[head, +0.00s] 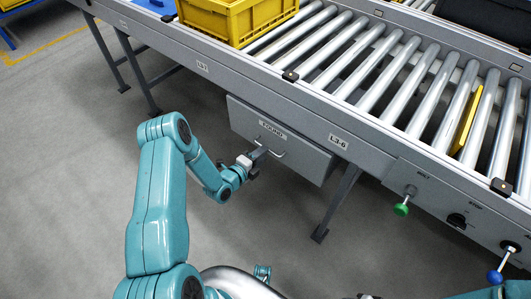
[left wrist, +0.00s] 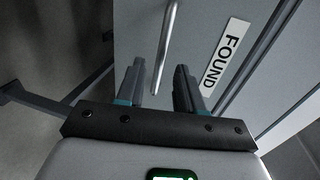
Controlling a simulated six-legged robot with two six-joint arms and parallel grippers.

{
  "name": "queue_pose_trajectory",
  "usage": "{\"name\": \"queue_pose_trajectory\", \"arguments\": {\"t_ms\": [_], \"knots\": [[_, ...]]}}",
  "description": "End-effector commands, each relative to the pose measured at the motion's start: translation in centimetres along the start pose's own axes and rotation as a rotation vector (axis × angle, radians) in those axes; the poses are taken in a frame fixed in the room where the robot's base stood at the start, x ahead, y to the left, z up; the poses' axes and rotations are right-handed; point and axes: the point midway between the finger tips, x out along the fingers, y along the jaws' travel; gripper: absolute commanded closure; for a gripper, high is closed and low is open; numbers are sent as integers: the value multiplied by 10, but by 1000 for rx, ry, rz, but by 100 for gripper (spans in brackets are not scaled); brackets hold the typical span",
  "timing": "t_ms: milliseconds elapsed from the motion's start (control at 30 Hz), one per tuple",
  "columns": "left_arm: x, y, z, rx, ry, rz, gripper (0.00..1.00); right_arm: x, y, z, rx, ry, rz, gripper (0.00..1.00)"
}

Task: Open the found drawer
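The drawer (head: 302,158) is a grey box front under the roller conveyor, with a white label reading FOUND (head: 272,130) and a thin bar handle (head: 283,146). It looks closed. My left gripper (head: 259,153) is at the handle, in front of the drawer. In the left wrist view its two dark fingers (left wrist: 158,72) stand apart, and the silver handle (left wrist: 167,45) runs into the gap between them. I cannot tell whether either finger touches it. The FOUND label (left wrist: 224,57) is to the right of the handle there.
The roller conveyor (head: 330,50) runs above the drawer, with a yellow crate (head: 235,18) on it. A support leg (head: 336,203) stands right of the drawer. A green knob (head: 401,209) and a blue knob (head: 494,277) stick out farther right. Grey floor is clear at left.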

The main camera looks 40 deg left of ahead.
Motion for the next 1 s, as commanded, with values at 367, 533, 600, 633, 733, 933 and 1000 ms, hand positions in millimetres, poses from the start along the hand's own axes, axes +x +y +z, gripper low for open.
{"name": "queue_pose_trajectory", "arguments": {"t_ms": [367, 533, 600, 633, 733, 933, 1000], "knots": [[28, 0, -1, -1, 1, 0, 63, 4, 1, 0, 0, 0, 0, 57], [28, 0, 0, -1, 0, 0, 67, 4, 1, 0, 0, 0, 0, 57], [28, 0, 0, -1, 0, 0, 89, 4, 1, 0, 0, 0, 0, 57], [27, 0, 0, -1, 0, 0, 99, 4, 1, 0, 0, 0, 0, 57], [27, 0, 0, 0, 0, 0, 100, 4, 1, 0, 0, 0, 0, 57], [27, 0, 0, 0, 0, 0, 100, 4, 2, 0, 0, 0, 0, 57], [27, 0, 0, 0, 0, 0, 100, 5, 2, 0, 0, 0, 0, 57]]}}
